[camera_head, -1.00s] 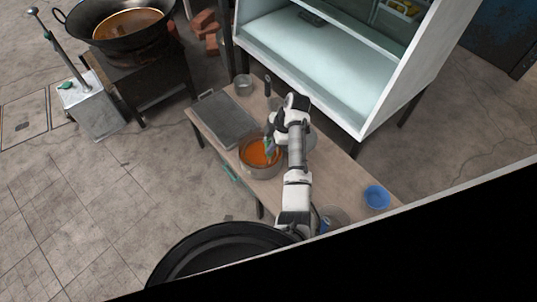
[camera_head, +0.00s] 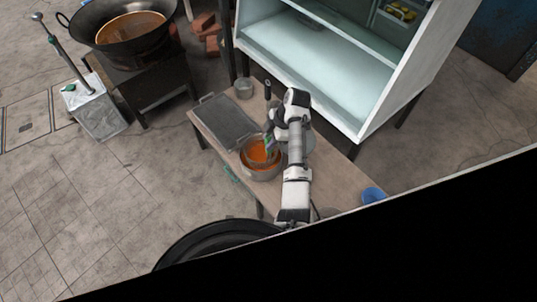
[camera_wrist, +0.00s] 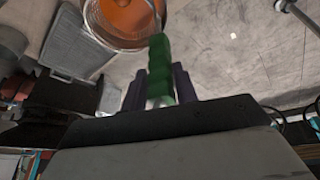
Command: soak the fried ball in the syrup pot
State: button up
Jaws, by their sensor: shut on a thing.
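My gripper (camera_head: 270,141) is shut on the green handle (camera_wrist: 160,62) of a round strainer-like tool, seen between the fingers in the wrist view. The tool's round basket (camera_wrist: 152,22) shows at the top of the wrist view, with orange inside its rim. In the head view the tool is at the silver syrup pot (camera_head: 268,177), over or in it; I cannot tell how deep. Orange syrup (camera_head: 258,152) shows inside the round rim. I cannot make out a separate fried ball.
The pot stands on a wooden table (camera_head: 335,172). A grey tray (camera_head: 225,120) lies left of it, a glass container (camera_head: 243,88) behind, and a blue bowl (camera_head: 373,195) at the right end. A glass-shelved cabinet (camera_head: 310,60) stands behind. A large wok (camera_head: 125,25) is at the back left.

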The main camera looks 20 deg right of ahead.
jog(key=shift+r+p, duration=2.1)
jog(key=shift+r, duration=1.05)
jog(key=shift+r+p, duration=1.2)
jog(key=shift+r, duration=0.4)
jog(key=shift+f, duration=0.1)
